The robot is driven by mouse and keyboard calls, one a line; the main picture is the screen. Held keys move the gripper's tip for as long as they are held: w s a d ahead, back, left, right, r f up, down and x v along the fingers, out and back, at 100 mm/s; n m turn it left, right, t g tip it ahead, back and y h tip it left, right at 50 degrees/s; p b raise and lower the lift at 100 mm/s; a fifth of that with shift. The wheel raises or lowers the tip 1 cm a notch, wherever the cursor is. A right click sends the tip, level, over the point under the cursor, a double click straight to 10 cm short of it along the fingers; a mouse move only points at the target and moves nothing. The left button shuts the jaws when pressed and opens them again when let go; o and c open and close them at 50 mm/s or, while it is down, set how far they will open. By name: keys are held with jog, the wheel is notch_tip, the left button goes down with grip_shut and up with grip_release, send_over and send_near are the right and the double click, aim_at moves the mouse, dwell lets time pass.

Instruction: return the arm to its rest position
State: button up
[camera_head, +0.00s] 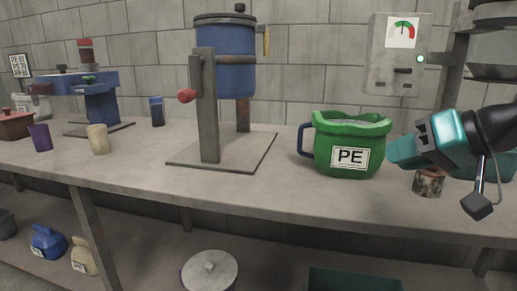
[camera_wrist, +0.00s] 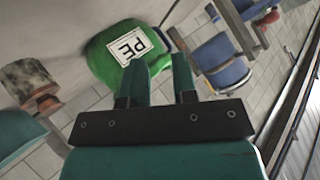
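My gripper (camera_head: 404,150) is at the right in the head view, teal, held above the table and pointing left towards a green PE jug. In the wrist view, its two fingers (camera_wrist: 160,68) stand apart with nothing between them. The green jug (camera_head: 345,163) stands upright on the table, with a blue handle on its left and a white PE label. It shows beyond the fingertips in the wrist view (camera_wrist: 106,62). The head view does not make clear how far the fingertips are from the jug.
The grey table (camera_head: 262,190) carries a blue tank on a stand (camera_head: 222,75) left of the jug. A rusty cylinder (camera_head: 428,183) stands below my gripper. A gauge box (camera_head: 394,60) hangs on the wall behind. Cups (camera_head: 97,139) stand at the left. The front middle of the table is clear.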

jog(key=s+a+f+n+g+h, duration=0.25)
jog(key=s+a+f+g, duration=0.2)
jog(key=s, duration=0.45)
jog(key=s+a+f+n+g+h, duration=0.1)
jog(key=s+a+f+n+g, duration=0.4)
jog(key=s, duration=0.4)
notch_tip(320, 180, up, 24)
jog(key=m+p, duration=0.1)
jog(key=p, duration=2.3)
jog(key=shift+w+a+f+m+t, duration=0.15)
jog(key=shift+a+f+m+t, duration=0.1)
jog(key=shift+a+m+t, duration=0.15)
